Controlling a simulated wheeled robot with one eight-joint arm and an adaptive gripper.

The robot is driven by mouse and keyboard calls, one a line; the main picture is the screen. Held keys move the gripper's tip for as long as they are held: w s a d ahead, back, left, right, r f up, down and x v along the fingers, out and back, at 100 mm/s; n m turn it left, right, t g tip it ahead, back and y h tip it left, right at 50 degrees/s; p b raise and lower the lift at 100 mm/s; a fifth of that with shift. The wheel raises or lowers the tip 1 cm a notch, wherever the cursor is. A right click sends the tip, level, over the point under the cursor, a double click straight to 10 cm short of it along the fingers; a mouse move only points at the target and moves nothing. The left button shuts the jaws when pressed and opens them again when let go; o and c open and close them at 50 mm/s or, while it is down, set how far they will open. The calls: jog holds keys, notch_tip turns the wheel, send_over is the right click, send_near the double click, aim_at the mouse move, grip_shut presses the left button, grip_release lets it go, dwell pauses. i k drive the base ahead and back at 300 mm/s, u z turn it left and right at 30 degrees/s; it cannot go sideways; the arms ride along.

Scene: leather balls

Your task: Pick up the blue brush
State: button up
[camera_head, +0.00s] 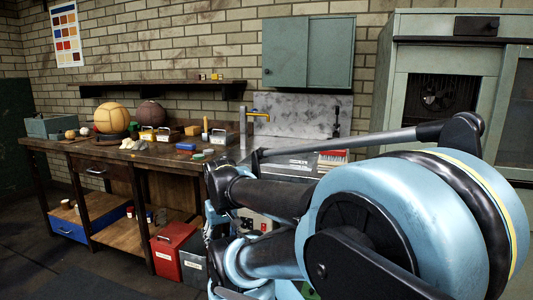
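A small blue item (186,146) lies on the wooden workbench (90,146), near its front edge. It may be the blue brush, but it is too small to see bristles or a handle. My arm fills the right foreground and reaches left to in front of the bench's right end. Its far end shows as dark and light-blue parts low in the picture. My gripper's fingers cannot be made out there, and nothing held can be seen. The blue item stands apart from my arm, to its upper left.
A tan ball (111,116) and a dark brown ball (151,113) stand on the bench among small boxes. A red bin (174,252) and a grey bin (197,262) stand below. A shelf (160,84) hangs above. Open floor lies at lower left.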

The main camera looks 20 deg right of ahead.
aim_at(188, 148)
jog(key=z, duration=1.05)
jog(key=k, duration=1)
jog(key=u, duration=1.35)
jog(key=i, duration=1.45)
jog(key=z, duration=0.05)
